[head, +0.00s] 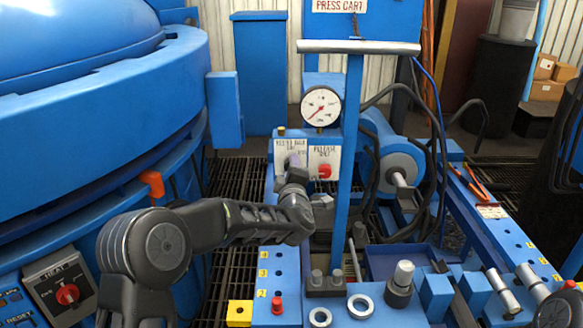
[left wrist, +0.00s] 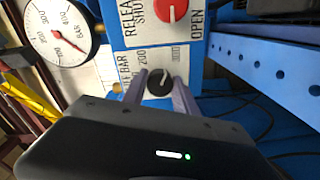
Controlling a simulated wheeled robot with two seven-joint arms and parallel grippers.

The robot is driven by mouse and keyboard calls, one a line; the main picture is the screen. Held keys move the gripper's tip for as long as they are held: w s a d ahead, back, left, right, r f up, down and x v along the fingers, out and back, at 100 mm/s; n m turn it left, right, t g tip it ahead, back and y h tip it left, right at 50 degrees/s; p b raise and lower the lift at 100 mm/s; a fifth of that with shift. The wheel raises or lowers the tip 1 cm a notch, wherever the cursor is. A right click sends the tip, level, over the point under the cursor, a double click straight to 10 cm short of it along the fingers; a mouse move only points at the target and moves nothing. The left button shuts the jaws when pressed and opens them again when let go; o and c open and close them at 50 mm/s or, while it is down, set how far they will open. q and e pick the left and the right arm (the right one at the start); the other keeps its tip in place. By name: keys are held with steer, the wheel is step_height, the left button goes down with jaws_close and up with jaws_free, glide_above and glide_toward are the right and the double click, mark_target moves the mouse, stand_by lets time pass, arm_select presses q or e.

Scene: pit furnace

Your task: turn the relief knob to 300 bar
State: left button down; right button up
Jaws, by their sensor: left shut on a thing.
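The relief knob (left wrist: 159,83) is a round black knob on a white plate (left wrist: 128,70) marked BAR, 200 and 300 in the left wrist view. My left gripper (left wrist: 161,92) is shut on it, one grey finger on each side. The knob's exact setting is too small to read. In the head view my left gripper (head: 296,162) reaches the relief plate (head: 287,145) and hides the knob. A pressure gauge (head: 321,106) stands above the plates, its needle pointing to the lower left.
A red release knob (head: 325,171) sits close beside on its own plate, marked SHUT and OPEN in the left wrist view. A blue upright post (head: 349,150) stands just right of it. A large blue furnace (head: 90,130) fills the left side.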

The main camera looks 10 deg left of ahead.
arm_select(q)
steer(key=shift+f+m, duration=0.1)
steer(key=shift+m, duration=0.3)
steer(key=c, duration=1)
jaws_free()
steer(key=v, duration=0.8)
